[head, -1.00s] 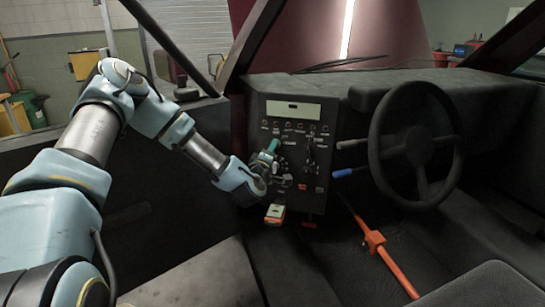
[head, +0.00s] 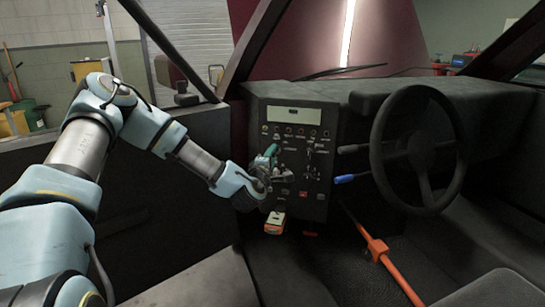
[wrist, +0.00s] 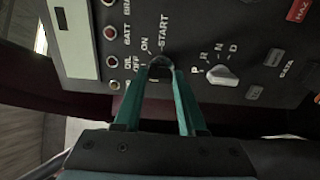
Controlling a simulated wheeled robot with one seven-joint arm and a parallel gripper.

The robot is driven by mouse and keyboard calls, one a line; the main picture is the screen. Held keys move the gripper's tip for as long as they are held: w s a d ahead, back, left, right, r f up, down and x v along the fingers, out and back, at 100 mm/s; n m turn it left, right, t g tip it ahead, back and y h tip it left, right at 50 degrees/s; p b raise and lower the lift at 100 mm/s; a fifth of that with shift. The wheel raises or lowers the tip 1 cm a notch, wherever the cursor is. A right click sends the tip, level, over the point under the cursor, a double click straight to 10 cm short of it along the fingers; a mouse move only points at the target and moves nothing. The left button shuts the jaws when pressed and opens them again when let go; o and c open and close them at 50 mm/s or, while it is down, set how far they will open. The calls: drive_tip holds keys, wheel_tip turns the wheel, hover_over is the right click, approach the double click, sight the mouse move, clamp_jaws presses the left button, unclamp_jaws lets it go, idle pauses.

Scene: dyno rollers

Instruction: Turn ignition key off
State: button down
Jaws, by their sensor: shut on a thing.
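The ignition switch (wrist: 160,60) is on the dark dashboard panel, with OFF, ON and START marked around it in the wrist view. My gripper (wrist: 161,70) has two teal fingers closed around its small, dark grey key part. The fingertips cover much of the key, so I cannot tell which mark it points to. In the head view my gripper (head: 271,151) reaches the panel (head: 316,160) from the left, and the key is hidden behind it.
A pale selector knob (wrist: 222,75) marked P, R, N, D sits just right of the fingers. The steering wheel (head: 377,150) and a blue-tipped stalk (head: 345,179) are right of the panel. An orange-and-white part (head: 275,222) is below my gripper.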

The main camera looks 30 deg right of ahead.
drive_tip(key=shift+c, duration=2.4)
unclamp_jaws()
drive_tip(key=b+v, duration=0.2)
drive_tip(key=v, duration=0.8)
drive_tip(key=shift+s+a, duration=0.3)
